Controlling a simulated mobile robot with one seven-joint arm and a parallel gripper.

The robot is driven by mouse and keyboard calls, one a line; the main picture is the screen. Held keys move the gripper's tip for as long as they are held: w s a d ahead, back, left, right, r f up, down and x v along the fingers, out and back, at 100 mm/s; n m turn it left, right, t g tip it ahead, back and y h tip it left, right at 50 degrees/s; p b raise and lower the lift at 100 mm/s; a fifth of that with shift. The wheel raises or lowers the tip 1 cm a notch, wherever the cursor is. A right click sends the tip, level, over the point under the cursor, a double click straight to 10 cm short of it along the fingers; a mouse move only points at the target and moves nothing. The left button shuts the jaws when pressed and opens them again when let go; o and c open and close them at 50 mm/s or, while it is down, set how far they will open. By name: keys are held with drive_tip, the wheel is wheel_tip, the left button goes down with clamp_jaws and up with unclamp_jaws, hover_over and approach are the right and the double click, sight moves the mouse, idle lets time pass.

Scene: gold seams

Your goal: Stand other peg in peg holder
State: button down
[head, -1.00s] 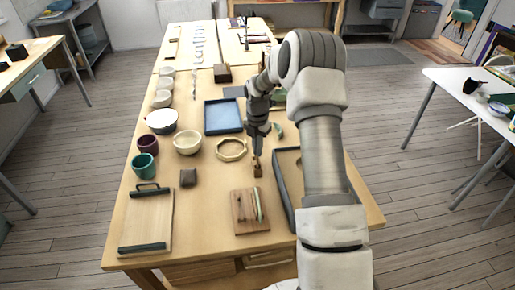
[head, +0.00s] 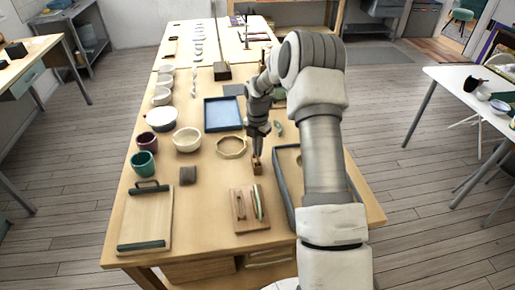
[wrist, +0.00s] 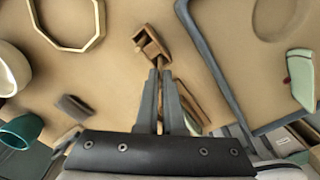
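The peg holder looks to be the small wooden block (head: 257,168) right below my gripper (head: 258,153). In the wrist view this block (wrist: 153,44) has a dark hollow and lies just beyond my fingertips (wrist: 160,70). My fingers point down and stand close together with a narrow gap. I cannot tell whether a thin peg is between them. A wooden board (head: 239,224) nearer the front carries a thin brown stick, possibly a peg (head: 240,206), and a pale green piece (head: 258,205). In the wrist view my fingers partly hide the board.
A dark-rimmed tray (head: 283,180) stands close to the right of the block, partly behind my arm. An octagonal ring (head: 231,147), a blue tray (head: 222,114) and bowls (head: 187,140) lie behind and left. A dark small block (head: 188,175) and a handled board (head: 146,215) are at left.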

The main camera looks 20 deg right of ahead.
drive_tip(key=shift+f+b, duration=0.3)
drive_tip(key=shift+f, duration=0.25)
idle(0.8)
drive_tip(key=shift+c, duration=2.4)
unclamp_jaws()
drive_tip(key=shift+r, duration=0.1)
drive_tip(key=shift+r+p, duration=1.95)
drive_tip(key=shift+r, duration=1)
